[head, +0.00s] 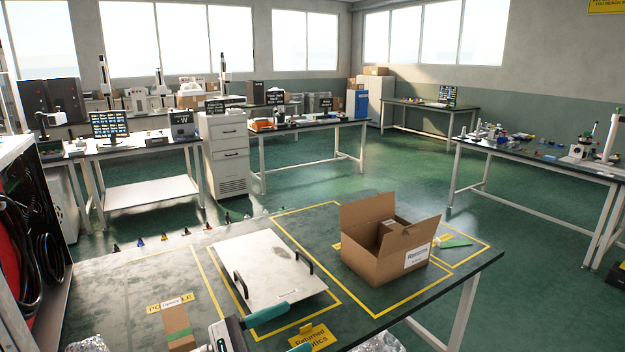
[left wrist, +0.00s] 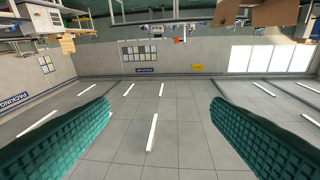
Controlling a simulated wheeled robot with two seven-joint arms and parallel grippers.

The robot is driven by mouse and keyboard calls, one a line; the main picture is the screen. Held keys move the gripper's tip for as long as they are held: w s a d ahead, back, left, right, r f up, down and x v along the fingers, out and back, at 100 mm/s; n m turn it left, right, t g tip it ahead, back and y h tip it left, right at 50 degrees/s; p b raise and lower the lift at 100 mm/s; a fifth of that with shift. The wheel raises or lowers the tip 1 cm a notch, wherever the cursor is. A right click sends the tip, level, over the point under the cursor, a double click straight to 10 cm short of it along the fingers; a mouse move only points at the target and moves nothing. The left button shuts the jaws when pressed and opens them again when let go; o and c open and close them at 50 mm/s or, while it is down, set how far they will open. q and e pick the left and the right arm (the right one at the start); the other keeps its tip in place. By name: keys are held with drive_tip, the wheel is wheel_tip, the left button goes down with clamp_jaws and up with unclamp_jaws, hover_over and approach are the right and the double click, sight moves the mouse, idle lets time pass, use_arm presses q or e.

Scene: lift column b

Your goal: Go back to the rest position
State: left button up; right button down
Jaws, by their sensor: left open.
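My left gripper (head: 284,330) is at the bottom of the head view, over the near edge of the dark table (head: 130,290). Its two teal fingers are apart with nothing between them. In the left wrist view the open fingers (left wrist: 160,100) frame the room upside down, with the ceiling and its lights below. My right gripper is not in view.
On the table are a white board (head: 268,265) with black handles, an open cardboard box (head: 375,262) and a small brown carton (head: 178,325) with a green band. A dark rack (head: 40,215) with cables stands at left.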

use_arm(q)
drive_tip(key=a+f+n+t+y, duration=0.3)
drive_tip(key=a+n+t+y, duration=0.35)
drive_tip(key=n, duration=0.95)
drive_tip(key=a+f+n+t+y, duration=0.35)
drive_tip(key=a+n+y, duration=0.5)
drive_tip(key=n, duration=0.75)
drive_tip(key=s+a+f+n+g+y, duration=0.2)
drive_tip(key=s+f+n+g+y, duration=0.3)
drive_tip(key=f+n, duration=0.35)
drive_tip(key=s+d+f+n+g+h, duration=0.1)
drive_tip(key=s+f+n+g, duration=0.35)
drive_tip(key=s, duration=0.45)
drive_tip(key=s+f+n+g+h, duration=0.1)
drive_tip(key=s+f+n+g, duration=0.2)
drive_tip(key=s+f+g, duration=0.45)
drive_tip(key=s+f, duration=0.3)
drive_tip(key=f, duration=2.2)
drive_tip(key=s+a+f, duration=0.2)
drive_tip(key=s+f, duration=1.3)
drive_tip(key=s, duration=0.1)
drive_tip(key=shift+s+a+m+g+p, duration=0.15)
drive_tip(key=shift+a+m+g+p, duration=0.15)
drive_tip(key=shift+a+p, duration=0.1)
